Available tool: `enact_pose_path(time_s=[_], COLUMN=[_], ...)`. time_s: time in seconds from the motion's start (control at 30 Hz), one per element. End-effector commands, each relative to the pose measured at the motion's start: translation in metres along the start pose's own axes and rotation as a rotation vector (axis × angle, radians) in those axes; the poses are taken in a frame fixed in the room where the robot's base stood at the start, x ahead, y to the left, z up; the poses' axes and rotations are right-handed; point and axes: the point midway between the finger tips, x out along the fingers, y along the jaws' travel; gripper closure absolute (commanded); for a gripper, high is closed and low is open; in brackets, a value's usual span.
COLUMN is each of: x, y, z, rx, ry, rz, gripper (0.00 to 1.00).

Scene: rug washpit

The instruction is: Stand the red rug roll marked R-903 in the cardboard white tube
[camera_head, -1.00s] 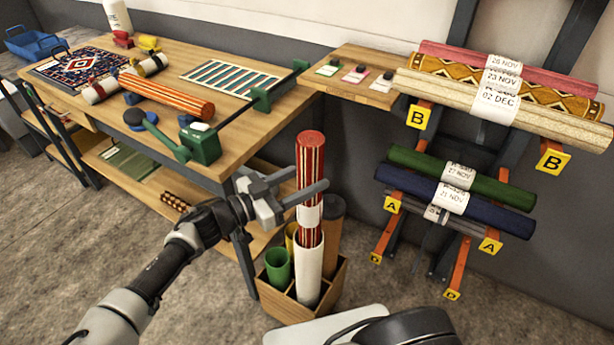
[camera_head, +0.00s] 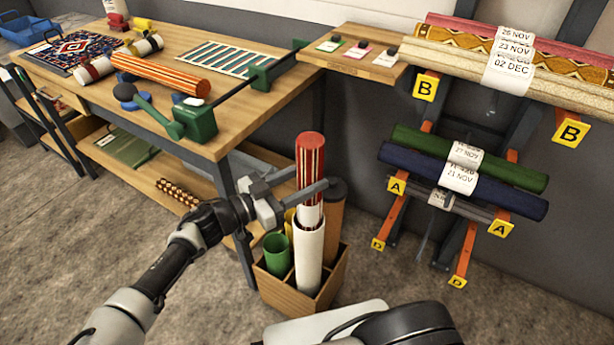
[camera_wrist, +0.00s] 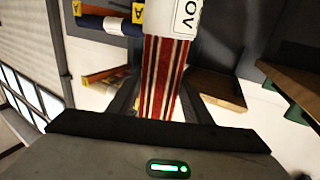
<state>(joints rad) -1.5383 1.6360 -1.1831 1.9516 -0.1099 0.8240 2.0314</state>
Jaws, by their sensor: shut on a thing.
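The red striped rug roll (camera_head: 310,157) stands upright with its lower end inside the white cardboard tube (camera_head: 309,262). Its white label band (camera_head: 309,213) sits just above the tube's mouth; the R-903 mark is not readable. My gripper (camera_head: 300,196) is shut on the roll a little above the label. In the wrist view the striped roll (camera_wrist: 163,75) runs between the fingers, with part of its label (camera_wrist: 184,18) showing. The roll's lower end is hidden in the tube.
The tube stands in a wooden crate (camera_head: 284,291) with a green tube (camera_head: 277,254), a yellow tube and a brown tube (camera_head: 334,215). The workbench (camera_head: 230,130) is close at left. A wall rack holds several rolls, including a green one (camera_head: 430,148), at right.

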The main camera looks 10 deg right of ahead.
Motion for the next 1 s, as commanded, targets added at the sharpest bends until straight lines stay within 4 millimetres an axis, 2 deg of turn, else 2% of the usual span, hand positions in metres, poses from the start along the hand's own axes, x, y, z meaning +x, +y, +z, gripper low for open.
enact_pose_path(time_s=[1.0], x=[0.000], y=[0.000], z=[0.078], rx=[0.000], ry=[0.002], rz=[0.000], gripper=[0.93])
